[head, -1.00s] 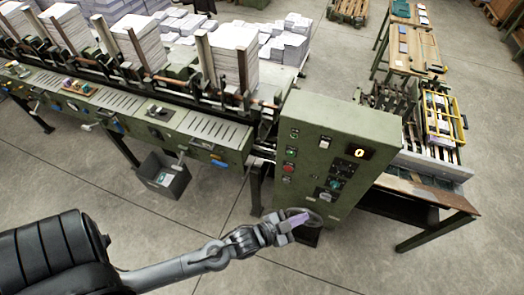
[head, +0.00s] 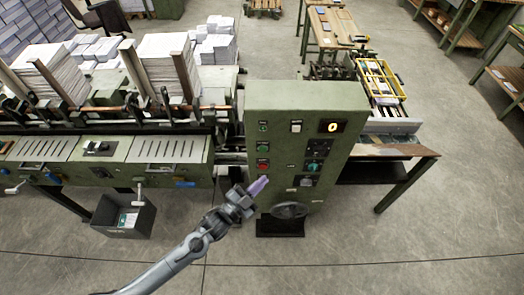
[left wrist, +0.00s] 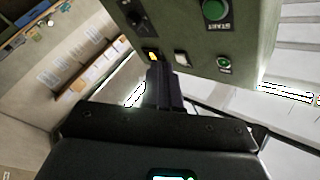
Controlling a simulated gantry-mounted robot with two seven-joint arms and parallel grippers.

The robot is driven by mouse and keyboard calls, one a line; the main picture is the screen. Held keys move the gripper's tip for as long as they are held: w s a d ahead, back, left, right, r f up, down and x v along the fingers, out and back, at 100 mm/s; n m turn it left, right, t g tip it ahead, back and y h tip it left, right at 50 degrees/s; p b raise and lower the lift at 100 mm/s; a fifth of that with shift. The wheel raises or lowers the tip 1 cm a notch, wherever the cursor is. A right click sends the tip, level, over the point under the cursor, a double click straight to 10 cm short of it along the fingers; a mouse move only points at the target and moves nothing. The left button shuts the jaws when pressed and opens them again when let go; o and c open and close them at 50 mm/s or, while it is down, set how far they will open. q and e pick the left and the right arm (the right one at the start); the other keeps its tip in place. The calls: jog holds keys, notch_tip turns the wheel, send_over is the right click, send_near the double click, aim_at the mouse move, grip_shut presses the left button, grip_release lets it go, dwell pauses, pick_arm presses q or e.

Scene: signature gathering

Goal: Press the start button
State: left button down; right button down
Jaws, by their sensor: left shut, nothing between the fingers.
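The start button is a round green button on the green control cabinet (head: 282,205). It shows at the upper left of the panel in the head view (head: 263,146), above a red button (head: 263,163). In the left wrist view the large green button labelled START (left wrist: 215,10) is at the top edge, partly cut off. My left gripper (head: 260,185) is shut and empty, with purplish fingertips. In the head view it overlaps the cabinet's lower left, below the red button. In the left wrist view its dark fingers (left wrist: 169,92) point toward the panel, below START. My right gripper is out of view.
The gathering machine with paper stacks (head: 165,62) runs left. A grey bin (head: 124,217) stands on the floor. The floor in front is clear.

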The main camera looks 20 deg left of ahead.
aim_at(263, 149)
pick_arm(q)
jog(key=w+a+b, duration=0.3)
jog(key=w+b, duration=0.1)
jog(key=w, duration=0.4)
jog(key=shift+a+b, duration=0.15)
jog(key=shift+b, duration=0.15)
jog(key=shift+w, duration=0.1)
dwell(1.0)
dwell(0.7)
jog(key=shift+w+a, duration=0.1)
jog(key=shift+w, duration=0.05)
dwell(0.4)
jog(key=shift+w+a, duration=0.1)
jog(key=shift+w, duration=0.15)
